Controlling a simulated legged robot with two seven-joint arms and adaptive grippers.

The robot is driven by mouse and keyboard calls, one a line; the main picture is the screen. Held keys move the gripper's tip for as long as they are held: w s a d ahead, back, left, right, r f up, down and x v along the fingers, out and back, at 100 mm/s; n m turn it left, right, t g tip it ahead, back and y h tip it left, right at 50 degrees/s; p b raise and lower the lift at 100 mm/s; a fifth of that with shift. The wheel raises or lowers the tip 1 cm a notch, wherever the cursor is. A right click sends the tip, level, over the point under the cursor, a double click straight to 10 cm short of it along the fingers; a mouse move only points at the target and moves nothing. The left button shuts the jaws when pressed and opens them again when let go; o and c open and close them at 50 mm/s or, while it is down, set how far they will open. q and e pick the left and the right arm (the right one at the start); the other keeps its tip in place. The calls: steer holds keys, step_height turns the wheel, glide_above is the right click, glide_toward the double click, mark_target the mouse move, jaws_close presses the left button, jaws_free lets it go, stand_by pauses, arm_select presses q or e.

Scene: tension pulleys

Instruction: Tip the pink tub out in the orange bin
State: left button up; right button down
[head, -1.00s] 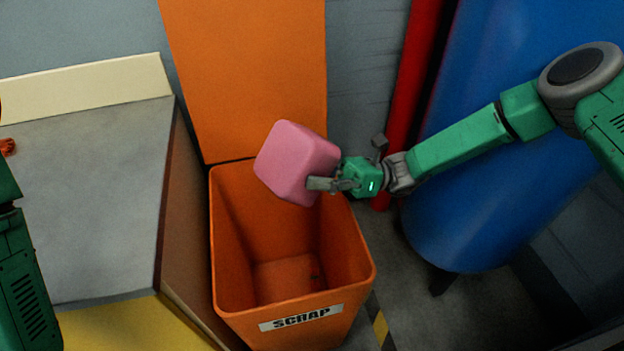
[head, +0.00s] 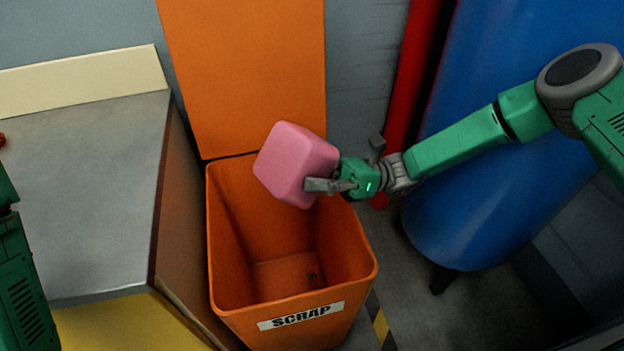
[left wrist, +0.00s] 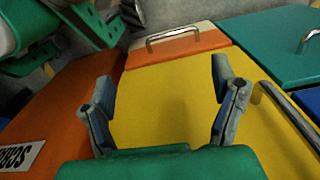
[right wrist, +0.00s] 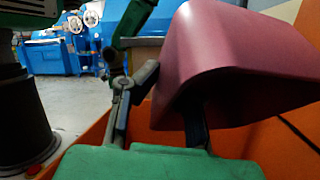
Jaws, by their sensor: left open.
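The pink tub (head: 290,160) is held in the air over the back right of the orange bin (head: 222,240), tilted. Its mouth is turned out of sight in the head view. My right gripper (head: 322,186) has hold of it at its lower right edge. In the right wrist view the tub (right wrist: 235,55) shows a dark hollow underside, with one finger outside and the other partly hidden behind its edge. The bin is open, and a small dark bit lies on its floor. My left gripper (left wrist: 165,100) is open and empty above a yellow surface; the head view shows only its arm.
The bin's raised orange lid (head: 250,75) stands behind it. A grey-topped bench (head: 85,190) is close on the left. A blue tank (head: 480,180) and a red pipe (head: 405,85) stand on the right. The left wrist view shows a yellow lid (left wrist: 170,85) with metal handles nearby.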

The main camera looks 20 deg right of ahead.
step_height(320, 180, up, 2)
steer(key=shift+r+p, duration=0.15)
steer(key=shift+p, duration=0.15)
step_height(320, 180, down, 4)
steer(key=b, duration=0.3)
steer(key=shift+a+r, duration=0.1)
steer(key=shift+r, duration=0.15)
step_height(320, 180, up, 3)
steer(key=shift+r+p, duration=0.15)
steer(key=shift+p, duration=1.05)
step_height(320, 180, down, 3)
steer(key=b, duration=0.2)
steer(key=shift+s+b, duration=0.1)
steer(key=shift+b, duration=0.3)
step_height(320, 180, up, 3)
steer(key=shift+r+p, duration=0.1)
steer(key=shift+p, duration=1.15)
arm_select(q)
steer(key=shift+r, duration=0.2)
